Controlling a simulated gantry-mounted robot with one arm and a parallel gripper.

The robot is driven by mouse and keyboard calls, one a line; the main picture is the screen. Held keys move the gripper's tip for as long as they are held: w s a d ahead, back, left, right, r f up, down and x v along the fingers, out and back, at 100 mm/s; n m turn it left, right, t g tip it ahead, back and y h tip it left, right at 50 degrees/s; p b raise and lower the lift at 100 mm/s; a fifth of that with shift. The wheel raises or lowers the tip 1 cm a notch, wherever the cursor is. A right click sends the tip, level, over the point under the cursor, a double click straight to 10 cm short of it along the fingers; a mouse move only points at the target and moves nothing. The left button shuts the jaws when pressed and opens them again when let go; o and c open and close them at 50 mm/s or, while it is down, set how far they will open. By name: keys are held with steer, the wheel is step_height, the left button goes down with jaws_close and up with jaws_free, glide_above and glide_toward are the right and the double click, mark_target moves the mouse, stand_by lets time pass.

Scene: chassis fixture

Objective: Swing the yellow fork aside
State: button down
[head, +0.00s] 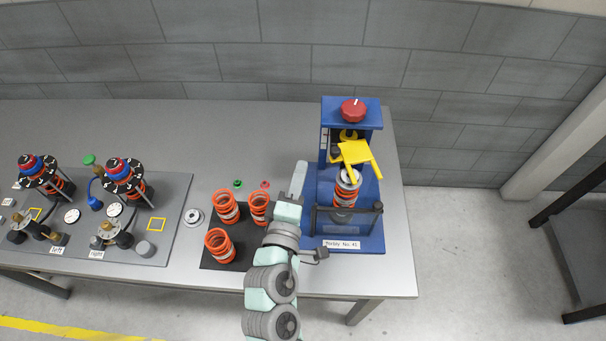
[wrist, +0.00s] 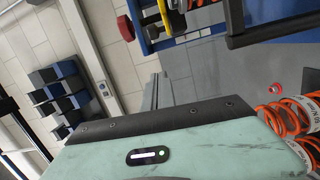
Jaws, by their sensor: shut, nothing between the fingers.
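The yellow fork (head: 356,153) is on the blue press fixture (head: 366,230), under the red knob (head: 352,110). One prong reaches down to the silver cap on the orange spring (head: 343,197); the other points right, over the fixture's side. I cannot tell whether the fork touches the cap. A small yellow part, perhaps the fork (wrist: 165,18), shows at the top of the wrist view. My gripper (head: 300,172) is shut and empty, left of the fixture and apart from the fork.
A dark bar (head: 347,211) crosses the fixture's front. Several orange springs (head: 218,245) stand on a black mat left of my arm. Two dial stations sit on a grey plate (head: 160,253) farther left. The table right of the fixture is a narrow strip.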

steer(key=w+d+p, duration=0.1)
steer(key=w+d, duration=0.3)
steer(key=w, duration=0.1)
steer(key=shift+w+d+f+p, duration=0.2)
steer(key=shift+w+d+p, duration=0.1)
steer(key=shift+w+d, duration=0.1)
steer(key=shift+a+r+p, duration=0.1)
steer(key=shift+r+p, duration=0.05)
steer(key=shift+p, duration=0.15)
